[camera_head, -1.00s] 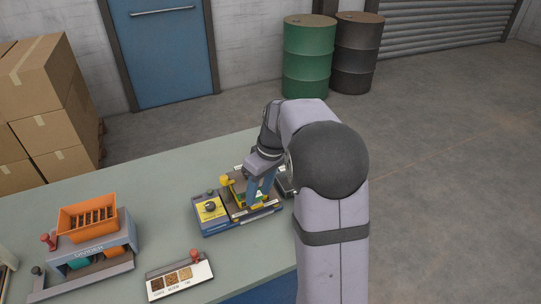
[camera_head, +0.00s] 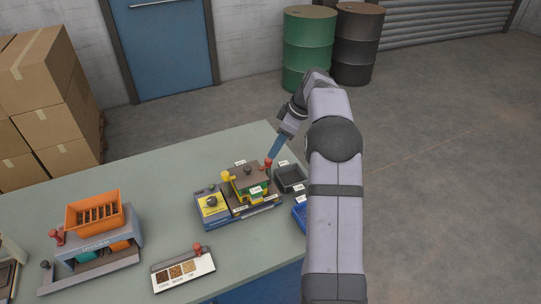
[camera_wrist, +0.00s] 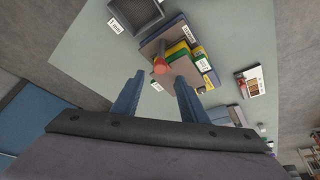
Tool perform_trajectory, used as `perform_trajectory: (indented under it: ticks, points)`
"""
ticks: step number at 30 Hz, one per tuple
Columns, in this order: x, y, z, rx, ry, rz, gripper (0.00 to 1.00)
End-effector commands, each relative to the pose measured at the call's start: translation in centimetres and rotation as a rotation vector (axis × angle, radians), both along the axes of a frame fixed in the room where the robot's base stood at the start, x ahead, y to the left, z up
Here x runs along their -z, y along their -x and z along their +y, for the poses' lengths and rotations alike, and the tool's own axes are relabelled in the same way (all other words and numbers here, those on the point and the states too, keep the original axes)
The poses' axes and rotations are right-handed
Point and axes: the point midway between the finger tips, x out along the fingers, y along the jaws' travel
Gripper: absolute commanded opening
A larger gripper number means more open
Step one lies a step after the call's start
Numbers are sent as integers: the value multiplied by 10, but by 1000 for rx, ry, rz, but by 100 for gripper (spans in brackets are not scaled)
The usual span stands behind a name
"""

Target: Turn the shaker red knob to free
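My gripper (camera_head: 273,154) is above and close to the knob in the head view. In the wrist view its two blue fingers (camera_wrist: 158,77) are spread apart with nothing between them. I cannot tell how far above the knob they are.
A yellow unit with a black knob (camera_head: 211,201) adjoins the shaker at left. A dark tray (camera_head: 291,178) and a blue tray (camera_head: 300,214) lie to the right. An orange-topped divider (camera_head: 96,240) and a sample card (camera_head: 184,273) stand at left and front. The back-left tabletop is clear.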

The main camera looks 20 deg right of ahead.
Motion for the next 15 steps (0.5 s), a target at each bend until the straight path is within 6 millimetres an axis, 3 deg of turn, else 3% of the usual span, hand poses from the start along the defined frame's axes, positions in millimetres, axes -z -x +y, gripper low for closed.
perform_trajectory:
  ticks: [15]
  points:
    - [52, -15, 17, -1, -1, 2, 39]
